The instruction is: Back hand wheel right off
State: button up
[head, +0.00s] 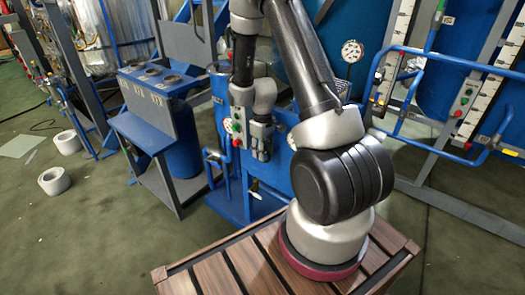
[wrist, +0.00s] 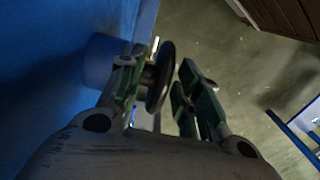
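A black hand wheel (wrist: 160,77) shows in the wrist view, seen nearly edge-on, beside a blue wall. My gripper (wrist: 163,95) is open, with one finger on each side of the wheel's rim. The left finger overlaps the wheel's hub side in the picture; I cannot tell if it touches. A gap shows between the rim and the right finger. In the head view my gripper (head: 261,146) points down at the blue rig (head: 233,200). The wheel cannot be made out there, and the fingertips are small and dark.
A blue stand with round openings (head: 153,75) is left of my gripper. A pressure gauge (head: 352,51) and blue pipe railings (head: 440,58) are to the right. Two white rings (head: 54,181) (head: 67,142) lie on the green floor at left. The blue wall (wrist: 50,60) is close to the left finger.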

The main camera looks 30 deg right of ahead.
grip_shut()
jog(key=shift+w+a+g+h, duration=0.1)
jog(key=shift+w+g+h, duration=0.1)
jog(key=shift+g, duration=0.4)
jog(key=shift+w+a+g+h, duration=0.1)
jog(key=shift+g+h, duration=0.1)
jog(key=shift+g, duration=0.4)
jog(key=shift+w+g+h, duration=0.1)
jog(key=shift+g+h, duration=0.3)
jog(key=shift+g, duration=0.6)
grip_release()
